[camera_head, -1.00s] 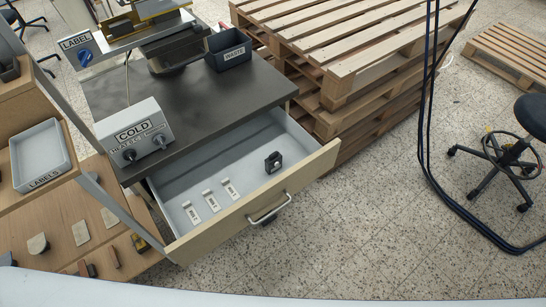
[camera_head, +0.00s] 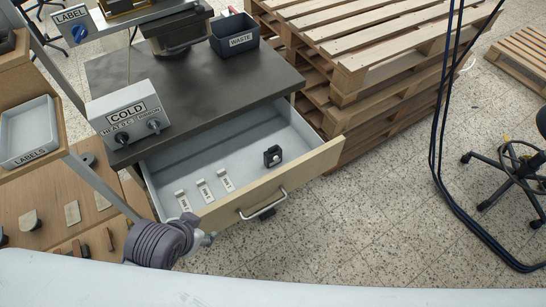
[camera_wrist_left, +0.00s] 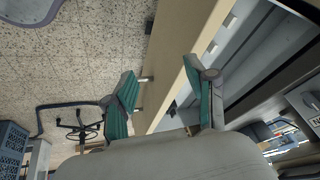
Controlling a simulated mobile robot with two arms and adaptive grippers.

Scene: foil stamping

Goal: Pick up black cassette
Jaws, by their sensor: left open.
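The black cassette (camera_head: 272,156) stands in the open drawer (camera_head: 217,151), near its front right corner, in the head view. My left gripper (camera_head: 207,239) comes in at the lower left, outside the drawer front and well short of the cassette. In the left wrist view its two green-padded fingers (camera_wrist_left: 163,92) are spread apart with nothing held between them. The wooden drawer front (camera_wrist_left: 182,60) shows behind them. My right gripper is not seen.
Several small white labelled pieces (camera_head: 204,190) lie in the drawer left of the cassette. The drawer handle (camera_head: 264,205) sticks out in front. A grey COLD control box (camera_head: 128,115) and a WASTE bin (camera_head: 234,34) stand on the table above. Stacked pallets (camera_head: 365,75) stand at the right.

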